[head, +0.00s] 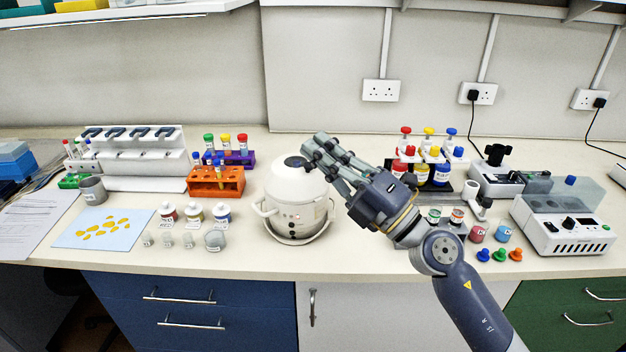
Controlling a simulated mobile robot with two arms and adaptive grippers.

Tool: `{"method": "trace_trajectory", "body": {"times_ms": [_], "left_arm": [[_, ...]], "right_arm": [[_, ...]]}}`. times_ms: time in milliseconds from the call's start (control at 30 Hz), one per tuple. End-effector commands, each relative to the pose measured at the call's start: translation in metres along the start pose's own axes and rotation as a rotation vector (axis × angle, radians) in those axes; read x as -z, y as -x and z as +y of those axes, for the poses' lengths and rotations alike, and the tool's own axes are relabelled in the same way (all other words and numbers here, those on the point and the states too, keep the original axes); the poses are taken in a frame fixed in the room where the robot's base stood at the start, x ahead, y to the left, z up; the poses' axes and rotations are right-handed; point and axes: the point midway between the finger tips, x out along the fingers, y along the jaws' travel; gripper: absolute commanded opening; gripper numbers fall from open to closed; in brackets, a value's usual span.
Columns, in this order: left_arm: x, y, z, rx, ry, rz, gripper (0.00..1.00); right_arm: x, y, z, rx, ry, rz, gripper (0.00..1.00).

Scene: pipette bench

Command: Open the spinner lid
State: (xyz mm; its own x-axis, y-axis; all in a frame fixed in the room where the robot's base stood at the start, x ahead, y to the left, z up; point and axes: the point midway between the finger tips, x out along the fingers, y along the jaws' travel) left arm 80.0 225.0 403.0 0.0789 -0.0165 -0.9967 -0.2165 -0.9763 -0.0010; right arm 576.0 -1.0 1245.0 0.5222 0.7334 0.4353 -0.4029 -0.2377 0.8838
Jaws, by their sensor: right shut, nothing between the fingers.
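The spinner (290,218) is a white, rounded machine near the middle of the bench, with small dark controls on its front. Its domed white lid (283,181) appears to be down on the body, with a dark round patch on top. My right gripper (316,150) reaches in from the right, at the lid's upper right side. It is shut with nothing in it. Its fingers hide part of the lid's right edge, and I cannot tell if they touch it. My left gripper is out of view.
An orange tube rack (216,190) and small bottles stand left of the spinner. A bottle stand (404,131) is behind my right arm. A white instrument (560,232) and coloured stoppers are at the right. Bare bench lies in front of the spinner.

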Motion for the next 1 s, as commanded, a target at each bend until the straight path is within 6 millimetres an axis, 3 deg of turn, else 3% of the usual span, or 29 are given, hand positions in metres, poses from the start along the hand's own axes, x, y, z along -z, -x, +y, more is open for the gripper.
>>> {"method": "trace_trajectory", "body": {"times_ms": [67, 167, 333, 500, 700, 1000], "left_arm": [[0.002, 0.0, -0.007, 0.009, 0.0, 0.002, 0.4], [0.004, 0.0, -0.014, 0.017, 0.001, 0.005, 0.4], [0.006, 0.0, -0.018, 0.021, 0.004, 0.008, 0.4], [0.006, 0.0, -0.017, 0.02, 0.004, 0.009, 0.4], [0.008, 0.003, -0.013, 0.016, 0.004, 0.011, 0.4], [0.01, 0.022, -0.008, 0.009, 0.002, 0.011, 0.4]], "right_arm": [[0.013, -0.015, -0.013, 0.104, 0.153, 0.158, 0.0], [0.017, -0.019, -0.043, 0.28, 0.328, 0.327, 0.0], [-0.018, -0.002, -0.087, 0.611, 0.555, 0.492, 0.0], [-0.06, 0.022, -0.104, 0.85, 0.667, 0.539, 0.0], [-0.076, 0.028, -0.112, 0.94, 0.696, 0.546, 0.0], [-0.068, 0.002, -0.155, 0.937, 0.692, 0.549, 0.0]]}}
